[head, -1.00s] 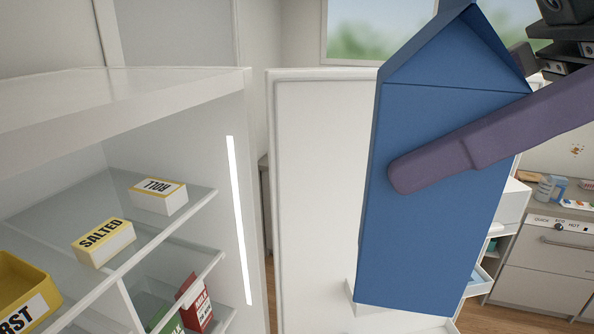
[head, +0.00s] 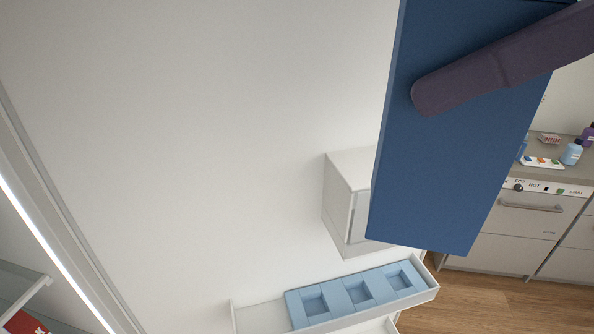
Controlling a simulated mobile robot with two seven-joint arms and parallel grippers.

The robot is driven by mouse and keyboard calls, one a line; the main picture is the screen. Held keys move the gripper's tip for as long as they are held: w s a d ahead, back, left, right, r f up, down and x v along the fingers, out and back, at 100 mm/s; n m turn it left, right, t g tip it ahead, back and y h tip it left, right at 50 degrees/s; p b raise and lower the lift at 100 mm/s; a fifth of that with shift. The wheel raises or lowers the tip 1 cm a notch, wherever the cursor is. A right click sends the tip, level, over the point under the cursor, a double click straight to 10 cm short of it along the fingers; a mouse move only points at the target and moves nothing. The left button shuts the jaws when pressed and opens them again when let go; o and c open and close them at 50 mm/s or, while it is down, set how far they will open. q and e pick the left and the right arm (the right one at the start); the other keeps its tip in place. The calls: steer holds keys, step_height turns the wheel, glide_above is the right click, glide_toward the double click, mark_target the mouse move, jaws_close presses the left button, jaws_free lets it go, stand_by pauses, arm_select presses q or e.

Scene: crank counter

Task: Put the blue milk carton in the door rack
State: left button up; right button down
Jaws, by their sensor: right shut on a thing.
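The blue milk carton (head: 455,165) is large and close at the right of the head view, roughly upright with a slight tilt; its top is cut off. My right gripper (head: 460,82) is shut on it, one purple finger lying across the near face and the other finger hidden. The door rack (head: 262,317) is a white shelf low on the inner face of the fridge door, below and left of the carton. It holds a light blue insert (head: 333,299) with several square openings that look empty. The carton hangs above the rack, apart from it. My left gripper is out of view.
A white box-shaped compartment (head: 342,202) sticks out of the door above the rack, partly behind the carton. The fridge's glass shelf (head: 22,285) is at the lower left. A grey counter (head: 560,152) with bottles stands at the right, beyond open wooden floor.

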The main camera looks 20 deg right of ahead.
steer(key=w+d+f+m+t+h+b, duration=0.2)
steer(key=d+f+m+h+b, duration=0.15)
steer(key=f+b, duration=1.9)
steer(key=w+d+f+m+t+h+b, duration=0.2)
steer(key=w+f+m+b, duration=0.15)
steer(key=f+b, duration=1.85)
steer(key=s+d+f+m+h, duration=0.2)
steer(key=s+f, duration=0.1)
steer(key=f, duration=0.4)
steer(key=s+d+f+m+h+b, duration=0.1)
steer(key=s+d+f, duration=0.15)
steer(key=f, duration=0.55)
steer(key=s+d+f+m+h, duration=0.1)
steer(key=s+f+m+h, duration=0.15)
steer(key=f, duration=0.45)
steer(key=w+d+y+b, duration=0.1)
steer(key=w+d, duration=0.1)
steer(key=w, duration=1.7)
step_height(320, 180, down, 7)
steer(key=b, duration=0.2)
steer(key=shift+a+n+t+b, duration=0.25)
steer(key=shift+n+t+b, duration=0.05)
steer(key=shift+n+t, duration=0.15)
steer(key=shift+f, duration=0.1)
